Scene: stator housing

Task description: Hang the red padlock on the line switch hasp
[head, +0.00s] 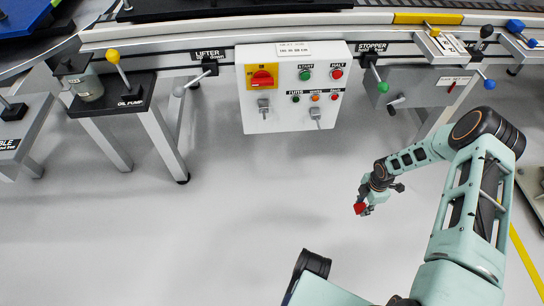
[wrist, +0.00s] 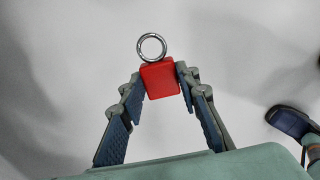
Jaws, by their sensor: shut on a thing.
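The red padlock (wrist: 160,80) is between the fingertips of my gripper (wrist: 159,82) in the wrist view. Its round steel shackle (wrist: 152,46) points away from the fingers and stands clear. In the head view my gripper (head: 366,206) holds the padlock (head: 360,208) over open floor, well below and right of the control panel. The line switch is the red rotary knob (head: 262,78) on a yellow plate at the panel's upper left. The hasp itself is too small to tell for sure.
The white control panel (head: 292,112) also bears START and HALT buttons and two hanging grey parts. The LIFTER lever (head: 208,66) is left of it, the STOPPER lever (head: 377,72) right. An oil pump table (head: 120,92) stands further left. The floor below is clear.

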